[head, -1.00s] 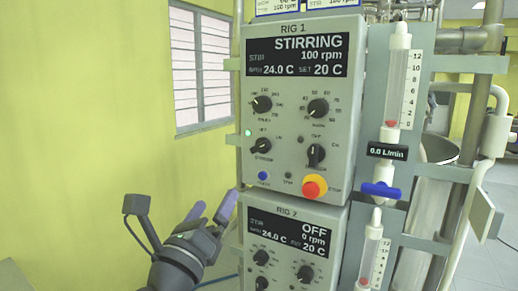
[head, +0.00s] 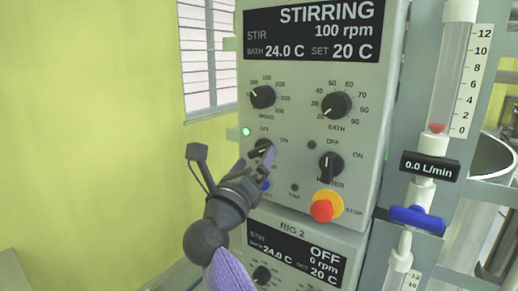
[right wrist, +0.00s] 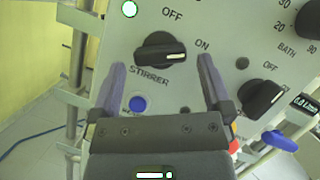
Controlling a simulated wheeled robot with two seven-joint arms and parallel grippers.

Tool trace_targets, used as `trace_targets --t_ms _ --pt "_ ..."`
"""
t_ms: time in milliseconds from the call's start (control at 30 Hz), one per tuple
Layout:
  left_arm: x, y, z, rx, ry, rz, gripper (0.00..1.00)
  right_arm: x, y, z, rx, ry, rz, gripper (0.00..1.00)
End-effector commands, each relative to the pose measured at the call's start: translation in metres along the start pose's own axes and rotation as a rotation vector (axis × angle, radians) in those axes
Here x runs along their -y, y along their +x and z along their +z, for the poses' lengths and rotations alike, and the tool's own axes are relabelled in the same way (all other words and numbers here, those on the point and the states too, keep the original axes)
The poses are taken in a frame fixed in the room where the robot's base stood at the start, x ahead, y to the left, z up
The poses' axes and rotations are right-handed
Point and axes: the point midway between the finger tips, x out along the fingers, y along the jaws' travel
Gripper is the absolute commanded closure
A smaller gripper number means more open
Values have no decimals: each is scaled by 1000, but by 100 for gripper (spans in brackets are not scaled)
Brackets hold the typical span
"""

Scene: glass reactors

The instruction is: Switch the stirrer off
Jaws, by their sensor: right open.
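The Rig 1 panel (head: 300,70) reads STIRRING, 100 rpm, and its green lamp (head: 246,132) is lit. The black stirrer knob (right wrist: 161,50) has its white mark toward ON in the right wrist view. In the head view the stirrer knob (head: 262,148) is partly hidden by my right gripper (head: 262,156). That gripper is open, with its two fingers to either side below the knob in the right wrist view; I cannot tell whether they touch it. My left gripper is not in view.
The heater knob (head: 331,166) and the red stop button (head: 322,210) on a yellow base lie to the right. A blue button (right wrist: 138,104) shows between the fingers. The Rig 2 panel (head: 300,255), reading OFF, is below. A flow tube with a blue valve (head: 417,219) stands at right.

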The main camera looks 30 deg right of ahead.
Motion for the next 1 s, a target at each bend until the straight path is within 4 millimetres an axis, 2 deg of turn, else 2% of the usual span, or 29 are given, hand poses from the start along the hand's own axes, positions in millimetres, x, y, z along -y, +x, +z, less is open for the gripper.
trace_targets --t_ms 33,167,433,800,833,1000 --pt "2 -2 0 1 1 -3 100 1 9 1 1 -1 -1 0" --pt "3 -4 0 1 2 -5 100 0 23 0 -1 -1 0 0" --pt "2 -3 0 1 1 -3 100 0 25 0 -1 1 1 0" --pt "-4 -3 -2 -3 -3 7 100 -1 25 0 -1 1 1 78" --pt "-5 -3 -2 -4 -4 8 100 -1 25 0 -1 1 1 82" --pt "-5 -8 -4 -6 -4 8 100 0 25 1 -1 -11 7 82"
